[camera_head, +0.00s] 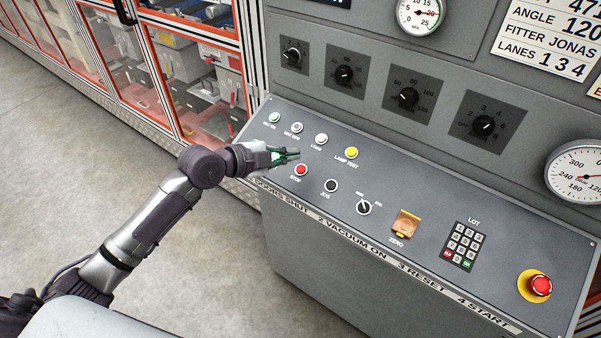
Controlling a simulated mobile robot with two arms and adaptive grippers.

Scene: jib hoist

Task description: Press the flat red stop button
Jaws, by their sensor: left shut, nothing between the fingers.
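The flat red stop button (301,169) sits in the front row of the sloped grey control panel (440,190), above the label STOP. My left gripper (297,154) reaches in from the left and is shut and empty. Its fingertips appear just above and behind the red button in the picture; the button is not covered. I cannot tell the height of the fingertips over the panel. My right gripper is not in view.
Green, grey, white and yellow buttons line the back row. A black JOG button (331,186), a selector switch (364,207), a ZERO cover (406,222), a keypad (463,245) and a red mushroom button (539,286) lie to the right. Open floor (90,170) lies left.

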